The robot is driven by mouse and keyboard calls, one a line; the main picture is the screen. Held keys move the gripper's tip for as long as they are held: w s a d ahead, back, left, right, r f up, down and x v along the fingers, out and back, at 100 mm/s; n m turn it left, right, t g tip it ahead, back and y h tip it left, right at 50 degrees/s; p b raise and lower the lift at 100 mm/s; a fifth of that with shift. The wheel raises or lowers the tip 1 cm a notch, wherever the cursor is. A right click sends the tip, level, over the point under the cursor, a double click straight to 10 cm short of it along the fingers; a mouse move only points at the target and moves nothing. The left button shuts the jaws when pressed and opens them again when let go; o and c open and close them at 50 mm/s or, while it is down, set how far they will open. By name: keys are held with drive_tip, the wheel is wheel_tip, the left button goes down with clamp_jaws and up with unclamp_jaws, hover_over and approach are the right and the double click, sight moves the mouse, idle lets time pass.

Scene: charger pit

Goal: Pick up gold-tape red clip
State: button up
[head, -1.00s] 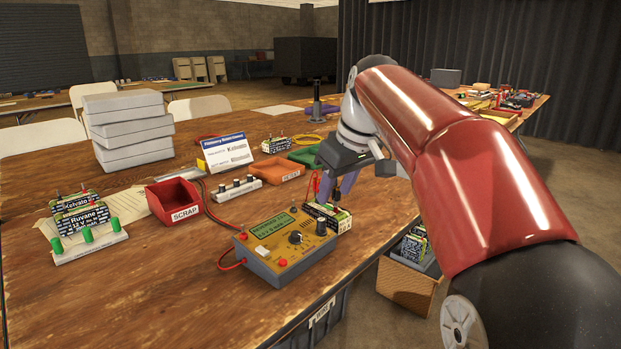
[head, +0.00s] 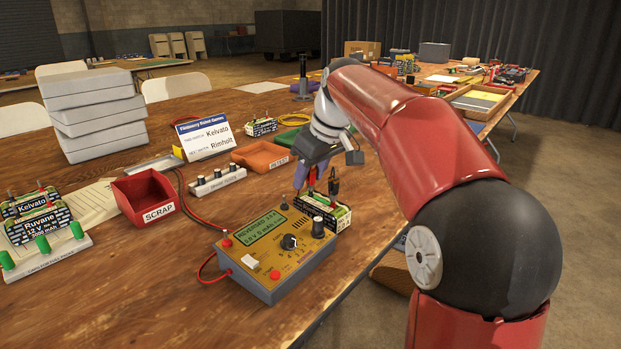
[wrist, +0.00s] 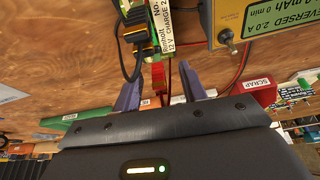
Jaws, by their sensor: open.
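A red clip (wrist: 158,76) stands at the near end of a labelled battery pack (wrist: 166,22) in the wrist view. Gold tape on it is not clear to me. The red clip (head: 312,178) is small and partly covered by my gripper in the head view. My gripper (wrist: 157,84) is open, with its purple fingers on either side of the red clip and gaps showing. In the head view my gripper (head: 309,174) is just above the pack (head: 338,216). A black clip (wrist: 132,28) sits on the pack beside the red one.
A yellow meter (head: 275,252) with red and black leads stands close beside the pack. A red SCRAP bin (head: 145,196), an orange tray (head: 262,157) and a white terminal strip (head: 217,181) are nearby. The table's right edge is close to the pack.

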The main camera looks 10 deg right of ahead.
drive_tip(key=shift+w+a+f, duration=0.1)
drive_tip(key=shift+w+f, duration=0.05)
drive_tip(key=shift+f, duration=0.2)
drive_tip(key=shift+c, duration=0.3)
drive_tip(key=c, duration=0.8)
drive_tip(key=shift+r, duration=0.1)
wheel_tip(320, 180, up, 10)
drive_tip(key=shift+f+p, duration=0.1)
drive_tip(key=shift+p, duration=1)
